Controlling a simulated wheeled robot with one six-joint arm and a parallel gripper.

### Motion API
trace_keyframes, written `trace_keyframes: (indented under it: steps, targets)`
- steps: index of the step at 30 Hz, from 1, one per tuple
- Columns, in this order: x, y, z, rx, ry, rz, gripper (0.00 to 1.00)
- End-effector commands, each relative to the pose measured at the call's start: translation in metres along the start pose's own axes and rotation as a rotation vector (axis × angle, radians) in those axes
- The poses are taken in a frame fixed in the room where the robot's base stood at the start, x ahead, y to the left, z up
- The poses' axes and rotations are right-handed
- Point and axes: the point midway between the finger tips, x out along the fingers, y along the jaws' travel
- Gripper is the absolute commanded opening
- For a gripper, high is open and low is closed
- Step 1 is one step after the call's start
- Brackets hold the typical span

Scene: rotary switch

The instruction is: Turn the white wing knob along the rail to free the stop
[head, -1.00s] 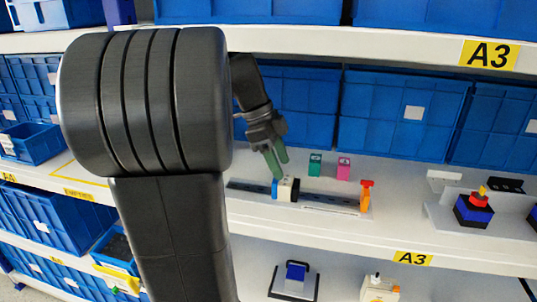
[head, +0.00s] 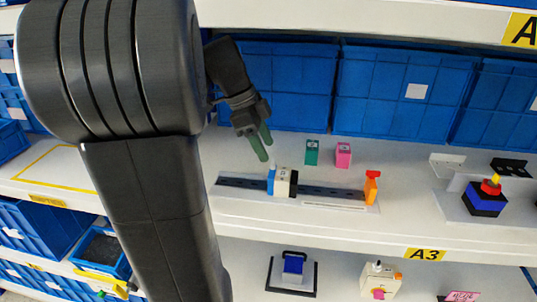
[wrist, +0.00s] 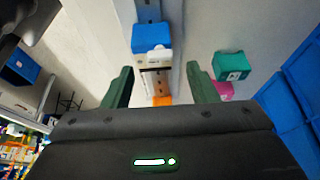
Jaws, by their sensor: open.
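A dark rail (head: 330,191) lies along the middle shelf. A block with blue, white and black sections (head: 283,181) sits on its left half, and an orange stop (head: 371,187) stands upright at its right end. I cannot clearly make out the white knob's wings. My gripper (head: 264,150) is open and empty, above and slightly left of the block. In the wrist view, my gripper's fingers (wrist: 160,76) spread either side of the block's white part (wrist: 154,60), with the blue part (wrist: 151,37) beyond it. The orange stop (wrist: 162,100) is partly hidden behind my gripper's body.
A green block (head: 312,152) and a pink block (head: 343,154) stand behind the rail, close to my gripper. Blue bins (head: 400,100) line the back. A blue and black fixture with a red top (head: 487,198) stands at the right.

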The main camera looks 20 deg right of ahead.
Motion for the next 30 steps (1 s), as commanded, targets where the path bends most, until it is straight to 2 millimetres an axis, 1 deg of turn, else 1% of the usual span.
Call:
trace_keyframes:
  steps: [1,3,7,11,18,20,21,25,26,30]
  targets:
    - [0.009,0.001,0.0,0.0,0.001,0.004,0.53]
    - [0.02,0.001,0.0,0.0,0.001,0.004,0.53]
    - [0.034,0.0,0.0,0.0,0.001,0.002,0.53]
    - [0.04,0.0,0.0,-0.001,0.0,0.001,0.53]
    - [0.041,0.0,0.0,0.0,0.0,0.0,0.53]
    - [0.041,0.0,0.0,0.0,0.0,0.0,0.43]
    - [0.041,0.0,0.0,0.0,0.0,0.0,0.35]
    - [0.041,0.0,0.0,0.0,0.0,0.0,0.1]
    - [0.041,0.0,0.0,0.0,0.0,0.0,0.08]
    - [0.041,0.0,0.0,-0.004,0.0,-0.002,0.08]
